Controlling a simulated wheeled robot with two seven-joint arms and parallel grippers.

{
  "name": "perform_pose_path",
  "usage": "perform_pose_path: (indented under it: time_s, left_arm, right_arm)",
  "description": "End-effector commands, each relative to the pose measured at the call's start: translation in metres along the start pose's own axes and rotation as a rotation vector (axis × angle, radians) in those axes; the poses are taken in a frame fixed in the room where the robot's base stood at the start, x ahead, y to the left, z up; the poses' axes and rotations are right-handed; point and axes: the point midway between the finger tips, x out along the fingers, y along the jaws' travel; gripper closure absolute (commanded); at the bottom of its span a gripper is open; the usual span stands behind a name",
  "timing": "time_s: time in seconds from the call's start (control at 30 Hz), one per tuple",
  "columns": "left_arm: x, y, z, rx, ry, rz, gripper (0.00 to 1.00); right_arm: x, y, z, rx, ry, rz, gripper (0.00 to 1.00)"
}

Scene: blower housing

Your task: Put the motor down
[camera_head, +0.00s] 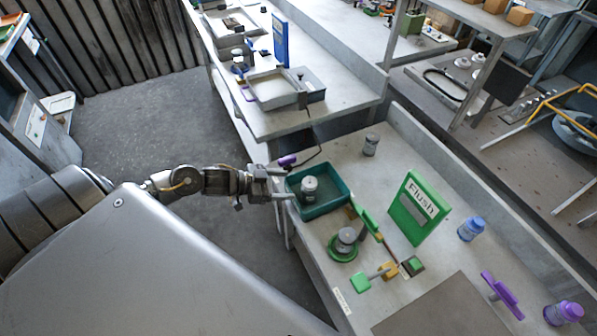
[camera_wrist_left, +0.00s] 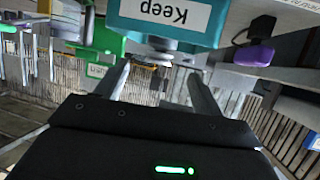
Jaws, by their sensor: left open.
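A grey motor-like cylinder (camera_head: 309,184) stands upright in a teal tray (camera_head: 338,207) on the bench. A similar grey cylinder (camera_head: 346,237) sits in a round green holder (camera_head: 343,254) nearer the front; I cannot tell which one the task means. My left gripper (camera_head: 286,184) is open at the tray's left edge, with nothing between its fingers. In the left wrist view, which is upside down, the tray (camera_wrist_left: 128,14) carries a "Keep" label. A grey round part (camera_wrist_left: 163,44) shows at its rim, beyond the open fingers (camera_wrist_left: 158,72). My right gripper is out of view.
A green "Flush" sign (camera_head: 418,207) stands right of the tray. A grey canister (camera_head: 371,145) stands behind the tray. A purple-ended item (camera_head: 288,160) is at the bench's left edge. Blue-capped (camera_head: 471,229) and purple-capped (camera_head: 563,312) bottles stand to the right.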

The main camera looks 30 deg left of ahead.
Motion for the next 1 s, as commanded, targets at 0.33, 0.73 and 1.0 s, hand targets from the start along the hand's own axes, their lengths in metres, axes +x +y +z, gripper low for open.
perform_pose_path:
  time_s: [0.33,0.73,1.0]
  left_arm:
    - [-0.030,0.000,0.000,0.000,0.001,0.001,0.32]
    - [-0.030,-0.003,0.005,-0.006,-0.003,-0.012,0.32]
    - [-0.018,-0.033,0.164,-0.146,-0.186,-0.299,0.32]
  right_arm:
    - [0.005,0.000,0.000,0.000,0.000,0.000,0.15]
    - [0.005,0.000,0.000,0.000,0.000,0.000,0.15]
    - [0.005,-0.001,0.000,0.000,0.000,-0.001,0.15]
